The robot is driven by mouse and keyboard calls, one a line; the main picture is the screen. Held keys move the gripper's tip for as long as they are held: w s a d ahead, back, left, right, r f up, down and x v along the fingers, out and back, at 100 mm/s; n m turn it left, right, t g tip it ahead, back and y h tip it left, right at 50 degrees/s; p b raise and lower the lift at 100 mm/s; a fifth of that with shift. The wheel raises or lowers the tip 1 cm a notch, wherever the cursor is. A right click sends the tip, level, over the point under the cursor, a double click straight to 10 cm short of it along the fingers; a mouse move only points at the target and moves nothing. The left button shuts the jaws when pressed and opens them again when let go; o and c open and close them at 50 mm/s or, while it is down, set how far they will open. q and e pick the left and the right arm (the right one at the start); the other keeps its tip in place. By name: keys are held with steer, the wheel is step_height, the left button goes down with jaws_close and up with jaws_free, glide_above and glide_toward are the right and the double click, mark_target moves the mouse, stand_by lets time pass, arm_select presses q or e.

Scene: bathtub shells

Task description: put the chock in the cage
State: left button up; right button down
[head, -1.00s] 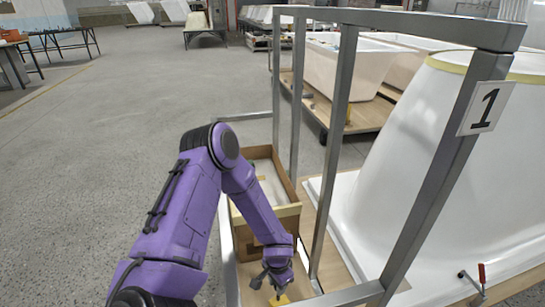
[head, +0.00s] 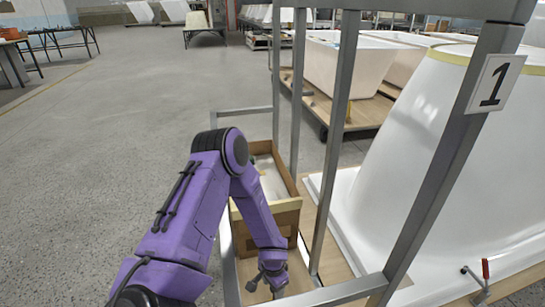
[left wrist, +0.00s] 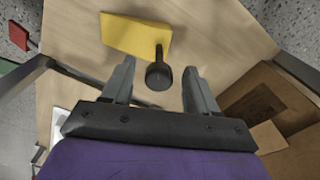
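The chock (left wrist: 135,37) is a yellow wedge with a black knobbed handle, lying on a pale wooden surface in the left wrist view. The head view does not show it now. My left gripper (left wrist: 157,85) is open and empty; its fingers point toward the chock, with the black knob between them in the picture. I cannot tell how far above it they are. My left gripper also shows low in the head view (head: 266,282). A grey metal frame (head: 341,110) with a number 1 sign, perhaps the cage, stands at the right. My right gripper is not in view.
An open cardboard box (head: 285,220) stands inside the frame, beyond my left gripper. A white tub shell (head: 400,180) on a wooden board is to the right, with a red-handled clamp (head: 485,270). Grey floor (head: 100,150) at left is clear.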

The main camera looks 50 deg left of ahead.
arm_select(q)
step_height(320, 180, up, 12)
steer(key=p, duration=0.6)
steer(key=shift+r+p, duration=0.15)
steer(key=shift+p, duration=0.2)
